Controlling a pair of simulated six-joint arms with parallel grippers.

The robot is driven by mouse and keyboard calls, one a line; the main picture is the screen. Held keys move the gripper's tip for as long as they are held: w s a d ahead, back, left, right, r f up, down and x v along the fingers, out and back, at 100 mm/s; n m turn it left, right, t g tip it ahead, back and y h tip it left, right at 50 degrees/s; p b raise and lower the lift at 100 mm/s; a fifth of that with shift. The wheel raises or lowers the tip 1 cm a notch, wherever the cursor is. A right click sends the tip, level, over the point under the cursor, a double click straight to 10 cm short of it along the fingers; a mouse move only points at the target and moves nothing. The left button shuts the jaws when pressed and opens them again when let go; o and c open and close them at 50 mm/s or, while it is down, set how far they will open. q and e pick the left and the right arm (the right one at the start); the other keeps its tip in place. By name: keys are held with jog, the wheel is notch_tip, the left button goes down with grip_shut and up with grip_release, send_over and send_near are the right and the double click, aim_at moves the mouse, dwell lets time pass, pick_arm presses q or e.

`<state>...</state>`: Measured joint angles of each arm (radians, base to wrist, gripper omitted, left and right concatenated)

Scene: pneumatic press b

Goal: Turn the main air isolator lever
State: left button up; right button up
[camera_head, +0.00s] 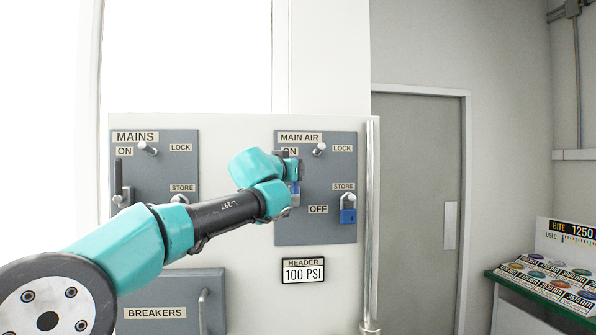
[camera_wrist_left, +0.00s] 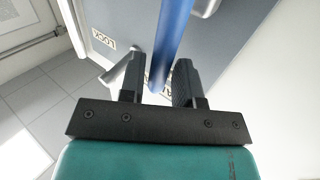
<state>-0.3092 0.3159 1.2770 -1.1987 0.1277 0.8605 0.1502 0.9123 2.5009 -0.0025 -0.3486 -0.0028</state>
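The MAIN AIR panel (camera_head: 335,228) is a grey plate on the white cabinet, with ON at the top and OFF below. Its isolator lever is mostly hidden behind my left arm in the head view; a bluish piece (camera_head: 295,188) shows beside the wrist. In the left wrist view a long blue bar (camera_wrist_left: 172,30), apparently the lever, runs between the two fingers of my left gripper (camera_wrist_left: 159,62). The fingers are apart, with a gap visible on the left side of the bar. My right gripper is in neither view.
A blue padlock (camera_head: 348,216) hangs at STORE, and a metal peg (camera_head: 319,149) sticks out near LOCK. The MAINS panel (camera_head: 160,170) is left, the BREAKERS box (camera_head: 160,290) below it. A vertical pipe (camera_head: 371,230) stands close right of the panel.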

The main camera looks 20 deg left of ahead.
pick_arm(q)
jog(key=shift+x, duration=1.55)
jog(key=shift+c, duration=0.3)
grip_shut()
